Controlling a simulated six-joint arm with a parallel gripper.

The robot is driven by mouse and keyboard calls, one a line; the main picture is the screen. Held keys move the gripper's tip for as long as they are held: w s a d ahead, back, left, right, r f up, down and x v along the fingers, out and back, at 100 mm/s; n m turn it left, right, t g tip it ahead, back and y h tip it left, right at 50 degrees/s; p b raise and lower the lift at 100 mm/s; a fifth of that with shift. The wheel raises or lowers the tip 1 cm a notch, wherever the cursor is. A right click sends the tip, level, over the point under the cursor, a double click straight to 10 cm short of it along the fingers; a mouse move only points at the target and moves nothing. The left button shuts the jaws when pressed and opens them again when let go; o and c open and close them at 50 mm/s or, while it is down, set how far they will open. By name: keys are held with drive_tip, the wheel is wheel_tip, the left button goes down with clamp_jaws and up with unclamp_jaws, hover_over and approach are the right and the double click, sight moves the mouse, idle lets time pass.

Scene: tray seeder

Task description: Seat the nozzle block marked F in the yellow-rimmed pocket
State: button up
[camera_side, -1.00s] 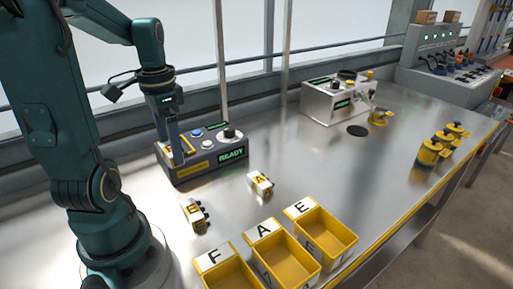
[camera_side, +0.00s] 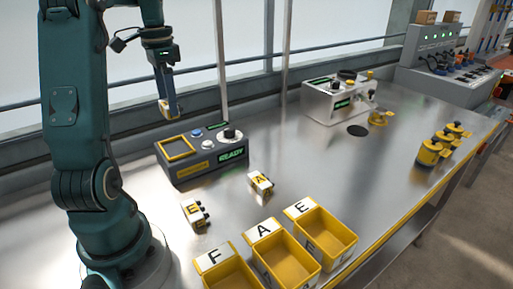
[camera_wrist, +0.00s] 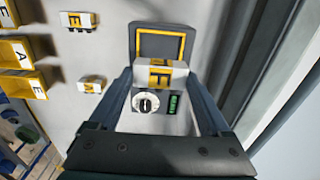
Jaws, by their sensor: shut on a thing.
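My gripper (camera_side: 168,108) is shut on a white block with a yellow band (camera_wrist: 160,75), held in the air above the dark control box. The letter on the band looks like F but is not fully clear. The yellow-rimmed pocket (camera_side: 176,148) is on the left part of the box's top. It looks empty, with a dark floor; in the wrist view the pocket (camera_wrist: 160,45) lies just beyond the held block. The held block is clear of the pocket.
Block E (camera_side: 194,214) and block A (camera_side: 261,184) lie on the metal table in front of the box. Yellow bins F (camera_side: 229,272), A (camera_side: 287,262) and E (camera_side: 329,240) stand at the front edge. A white machine (camera_side: 335,101) stands further back.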

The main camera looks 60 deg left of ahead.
drive_tip(key=shift+f, duration=4.8)
drive_tip(key=shift+f, duration=0.2)
drive_tip(key=o, duration=1.3)
